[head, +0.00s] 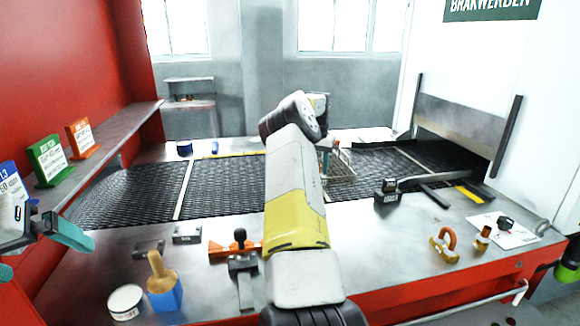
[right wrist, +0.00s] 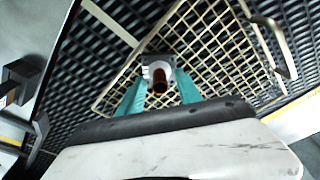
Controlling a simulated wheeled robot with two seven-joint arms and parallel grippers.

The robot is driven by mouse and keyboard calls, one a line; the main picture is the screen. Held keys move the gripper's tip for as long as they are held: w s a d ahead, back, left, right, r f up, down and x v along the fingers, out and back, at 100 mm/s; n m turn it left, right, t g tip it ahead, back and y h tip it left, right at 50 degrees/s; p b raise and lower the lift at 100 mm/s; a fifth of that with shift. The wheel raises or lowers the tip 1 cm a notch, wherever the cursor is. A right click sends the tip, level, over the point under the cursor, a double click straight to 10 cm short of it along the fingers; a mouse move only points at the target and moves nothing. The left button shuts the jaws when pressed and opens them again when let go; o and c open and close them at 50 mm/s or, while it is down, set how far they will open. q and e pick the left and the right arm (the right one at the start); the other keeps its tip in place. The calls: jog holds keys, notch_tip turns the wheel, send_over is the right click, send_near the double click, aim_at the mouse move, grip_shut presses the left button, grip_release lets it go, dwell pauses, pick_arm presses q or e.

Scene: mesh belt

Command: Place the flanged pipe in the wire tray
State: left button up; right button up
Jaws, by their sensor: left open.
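The flanged pipe (right wrist: 160,82), with a pale grey flange and a brown-orange tube, sits between the teal fingers of my right gripper (right wrist: 161,84) in the right wrist view. The fingers appear closed on it. The wire tray (right wrist: 208,50), a pale wire grid with a raised rim, lies behind and below them; I cannot tell whether the pipe touches it. In the head view the tray (head: 344,172) stands on the mesh belt, partly hidden by my right arm. My left gripper (head: 50,255) is open and empty at the left edge, away from both.
The dark mesh belt (head: 228,188) runs across behind the steel front ledge. On the ledge are a blue block with a wooden-handled tool (head: 163,285), a white round tin (head: 125,302), a clamp (head: 242,275) and an orange shackle (head: 444,246). A red wall bounds the left.

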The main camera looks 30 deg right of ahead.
notch_tip(320, 180, up, 12)
jog(key=s+a, duration=0.1)
jog(key=s+a+r+t+y, duration=0.2)
jog(key=s+a+r, duration=0.3)
jog(key=a+r, duration=0.35)
jog(key=s+a+r+n+t+y, duration=0.1)
jog(key=s+a+n, duration=0.1)
jog(key=s+a, duration=0.55)
jog(key=s+a+r+n+t, duration=0.1)
jog(key=s+a+n, duration=0.25)
jog(key=a, duration=0.65)
jog(key=s+a+r+n+t+y, duration=0.1)
jog(key=s+a+n, duration=0.1)
jog(key=s+a, duration=0.6)
jog(key=s+a+f+n, duration=0.3)
jog(key=s+a+f, duration=0.3)
jog(key=s+a, duration=0.2)
jog(key=shift+s+a+h, duration=0.3)
jog(key=shift+s+a, duration=0.05)
jog(key=shift+s, duration=0.2)
jog(key=shift+c, duration=0.4)
